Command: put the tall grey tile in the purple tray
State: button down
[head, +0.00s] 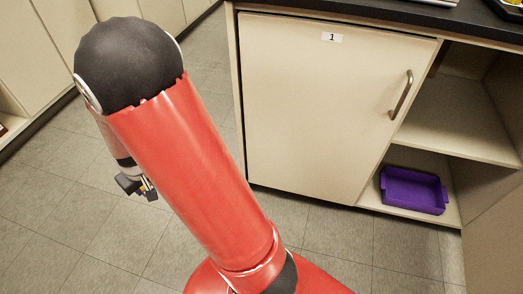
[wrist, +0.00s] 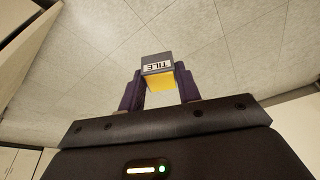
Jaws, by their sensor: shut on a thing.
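My gripper (wrist: 159,88) is shut on a tile (wrist: 158,64) in the wrist view. The tile shows a grey face with a white label reading TILE and a yellow face below it. In the head view my gripper (head: 146,190) hangs at the left, partly hidden by my arm, above the floor. The purple tray (head: 413,208) sits on the bottom shelf of the open cabinet at the right. My gripper is well to the left of the tray and apart from it. I cannot see inside the tray fully, but its visible floor looks bare.
A cream cabinet door (head: 325,100) labelled 1, with a handle, stands left of the open shelves. A middle shelf (head: 455,120) lies above the tray. A dark worktop (head: 400,19) runs above. The grey tiled floor (head: 330,235) before the cabinet is clear.

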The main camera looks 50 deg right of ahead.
aim_at(397, 198)
jog(key=k+l+z, duration=0.15)
jog(key=k+z, duration=0.15)
jog(key=z, duration=0.15)
jog(key=k+l+z, duration=0.25)
jog(key=z, duration=0.2)
jog(key=k+l+z, duration=0.2)
jog(key=l+z, duration=0.25)
jog(key=k+l, duration=0.1)
jog(key=l, duration=0.15)
jog(key=k+l, duration=0.15)
jog(key=l, duration=0.1)
